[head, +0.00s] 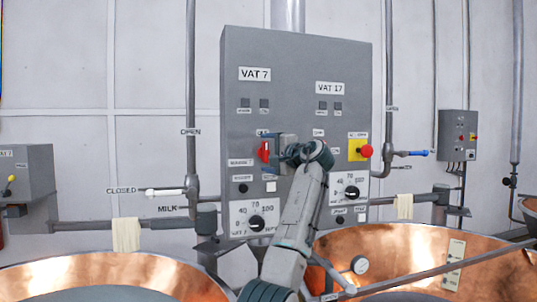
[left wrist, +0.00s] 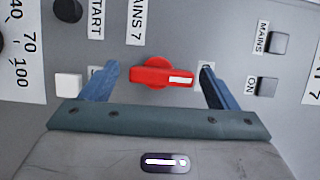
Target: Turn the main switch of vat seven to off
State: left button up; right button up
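The red main switch of vat seven (head: 264,151) is on the left half of the grey control panel (head: 296,55), below the VAT 7 label (head: 255,74). In the left wrist view the red switch (left wrist: 150,77) lies lengthwise across the picture, its white mark toward the right end, near the lamps. In the head view its handle looks upright. My left gripper (head: 276,150) is at the switch. Its open fingers show in the left wrist view (left wrist: 159,70), one beyond each end of the handle, with gaps visible. Small labels beside the switch are partly hidden. My right gripper is out of view.
A red button on a yellow plate (head: 360,150) sits on the VAT 17 side, right of my arm. Black dials (head: 256,224) are lower on the panel. Copper vats (head: 110,270) stand at lower left and right (head: 400,243). Pipes with valve handles flank the panel.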

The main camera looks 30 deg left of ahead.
pick_arm(q)
jog(key=shift+s+d, duration=0.1)
jog(key=shift+d, duration=0.15)
jog(key=b+v, duration=0.5)
jog(key=v, duration=0.5)
jog(key=shift+d, duration=0.15)
